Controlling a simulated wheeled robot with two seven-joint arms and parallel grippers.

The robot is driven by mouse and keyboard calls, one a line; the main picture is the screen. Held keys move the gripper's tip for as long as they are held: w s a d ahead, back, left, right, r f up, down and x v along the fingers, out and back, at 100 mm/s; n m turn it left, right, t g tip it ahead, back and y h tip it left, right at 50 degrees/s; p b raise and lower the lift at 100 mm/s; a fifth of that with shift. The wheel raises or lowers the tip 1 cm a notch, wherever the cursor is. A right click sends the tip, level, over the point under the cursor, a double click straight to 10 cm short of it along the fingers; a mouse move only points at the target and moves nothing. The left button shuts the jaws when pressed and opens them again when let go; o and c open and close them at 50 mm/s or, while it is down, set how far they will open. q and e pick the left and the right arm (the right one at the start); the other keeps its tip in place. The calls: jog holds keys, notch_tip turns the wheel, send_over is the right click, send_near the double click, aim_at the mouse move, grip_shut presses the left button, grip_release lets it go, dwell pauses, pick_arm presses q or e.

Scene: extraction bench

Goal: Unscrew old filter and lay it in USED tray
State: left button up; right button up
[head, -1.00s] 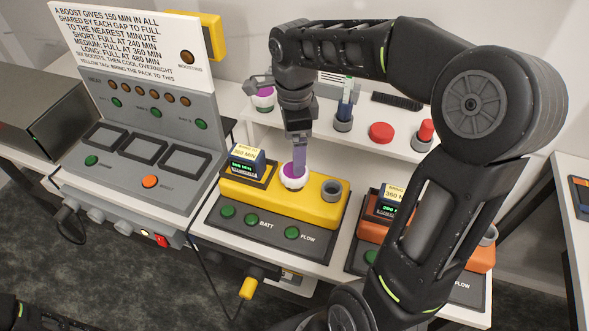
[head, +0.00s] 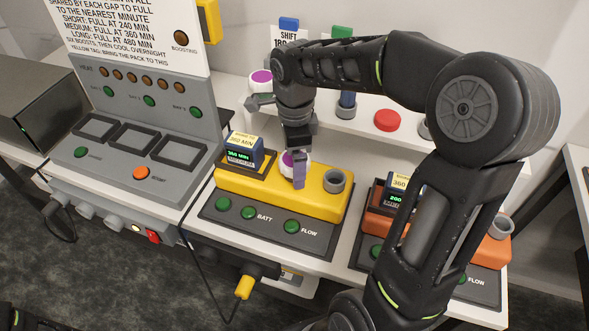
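A white filter with a purple top (head: 287,160) sits on the yellow unit (head: 310,194), left of a grey open socket (head: 334,181). It is partly hidden by my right gripper (head: 298,172), which reaches down onto it from above. One finger stands against or just in front of its near side; the other finger is hidden, so its grip is unclear. Another white and purple filter (head: 261,76) stands on the rear shelf. I see no tray that I can read as USED. My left gripper is out of view.
A grey charger panel (head: 140,165) with a sign stands at left. An orange unit (head: 496,250) stands right, partly behind my arm. A blue battery pack (head: 242,152) sits on the yellow unit's left. A red button (head: 387,120) is on the rear shelf.

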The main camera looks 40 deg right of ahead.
jog(key=shift+f, duration=0.15)
jog(key=shift+f+m+b, duration=0.1)
jog(key=shift+m+b, duration=0.25)
jog(key=shift+m, duration=0.35)
jog(key=m+b, duration=0.1)
jog(key=m, duration=0.5)
jog(key=shift+m+b, duration=0.3)
jog(key=shift+m, duration=1.2)
